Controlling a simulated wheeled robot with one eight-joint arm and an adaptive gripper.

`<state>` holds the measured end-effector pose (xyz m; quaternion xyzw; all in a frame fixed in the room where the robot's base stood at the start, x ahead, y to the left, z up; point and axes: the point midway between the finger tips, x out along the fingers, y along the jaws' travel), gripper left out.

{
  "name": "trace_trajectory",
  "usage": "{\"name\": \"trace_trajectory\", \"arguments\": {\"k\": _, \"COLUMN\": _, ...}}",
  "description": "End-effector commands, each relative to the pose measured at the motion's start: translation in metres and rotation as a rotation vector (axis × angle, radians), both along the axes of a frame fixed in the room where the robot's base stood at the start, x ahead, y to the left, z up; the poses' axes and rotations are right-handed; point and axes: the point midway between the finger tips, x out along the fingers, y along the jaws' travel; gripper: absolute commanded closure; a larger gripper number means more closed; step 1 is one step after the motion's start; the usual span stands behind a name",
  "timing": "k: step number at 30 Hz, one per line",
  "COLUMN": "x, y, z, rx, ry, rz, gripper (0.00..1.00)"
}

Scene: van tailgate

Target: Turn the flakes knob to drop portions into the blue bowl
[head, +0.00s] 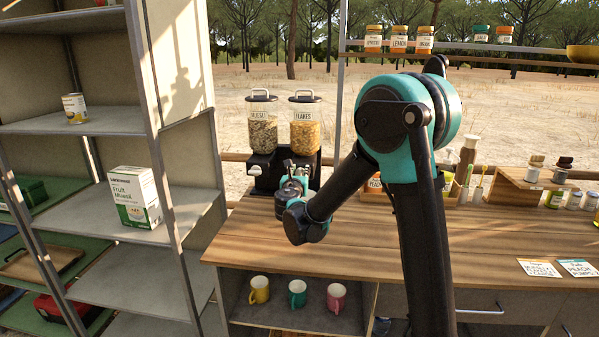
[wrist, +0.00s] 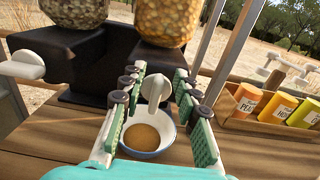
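The flakes dispenser (head: 305,125) stands at the back left of the counter, its clear canister holding golden flakes; the canister's lower part shows in the wrist view (wrist: 168,22). Its pale flakes knob (wrist: 155,86) sits between the two fingers of my gripper (wrist: 158,92). The fingers are apart, one on each side, with gaps visible to the knob. In the head view my arm hides the bowl and knob.
The muesli dispenser (head: 263,128) adjoins on the left, its pale knob (wrist: 22,66) pointing left.

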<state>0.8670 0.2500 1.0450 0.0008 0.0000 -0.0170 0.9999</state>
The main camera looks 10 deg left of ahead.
Motion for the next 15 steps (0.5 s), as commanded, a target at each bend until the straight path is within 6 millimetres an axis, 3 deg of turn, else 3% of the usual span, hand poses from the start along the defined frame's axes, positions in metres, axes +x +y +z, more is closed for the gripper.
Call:
{"name": "trace_trajectory", "arguments": {"k": 2, "x": -0.0002, "y": 0.0000, "z": 0.0000, "rx": 0.000, "ry": 0.000, "rz": 0.000, "gripper": 0.71}}
{"name": "trace_trajectory", "arguments": {"k": 9, "x": -0.0004, "y": 0.0000, "z": -0.0001, "rx": 0.000, "ry": 0.000, "rz": 0.000, "gripper": 1.00}}
{"name": "trace_trajectory", "arguments": {"k": 15, "x": -0.0005, "y": -0.0001, "z": -0.0004, "rx": 0.002, "ry": 0.001, "rz": 0.000, "gripper": 1.00}}
